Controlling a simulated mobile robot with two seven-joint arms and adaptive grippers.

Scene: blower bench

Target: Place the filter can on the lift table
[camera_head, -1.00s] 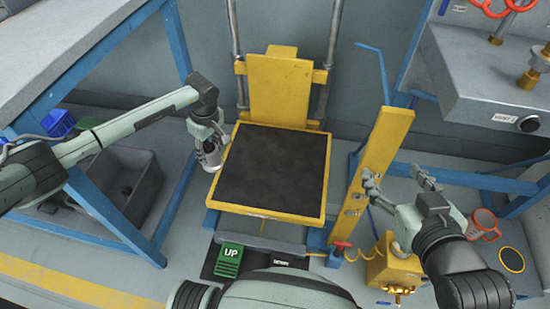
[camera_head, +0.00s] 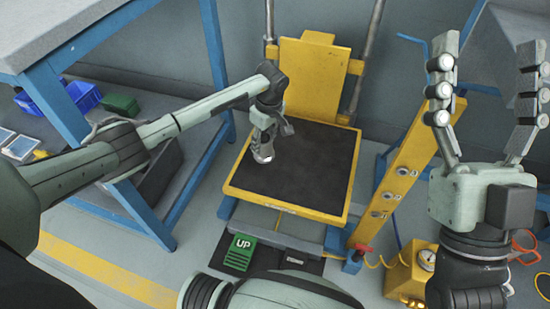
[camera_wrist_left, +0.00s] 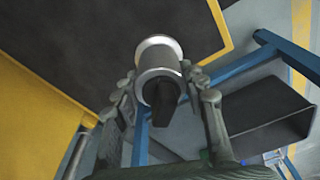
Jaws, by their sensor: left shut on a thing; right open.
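The filter can (camera_head: 263,153) is a small silvery cylinder. My left gripper (camera_head: 266,136) is shut on it and hides part of it. In the left wrist view the can (camera_wrist_left: 159,52) sits between the fingers, its far end over the black top near the yellow edge. The lift table (camera_head: 315,168) has a black top in a yellow frame. In the head view the can appears over the left part of that top; I cannot tell whether it touches. My right gripper (camera_head: 488,75) is open and empty, raised at the right.
A yellow post (camera_head: 392,190) with several round fittings stands right of the lift table. A green UP pedal (camera_head: 240,252) lies in front. A blue-legged bench (camera_head: 60,45) stands at left. The right part of the black top is clear.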

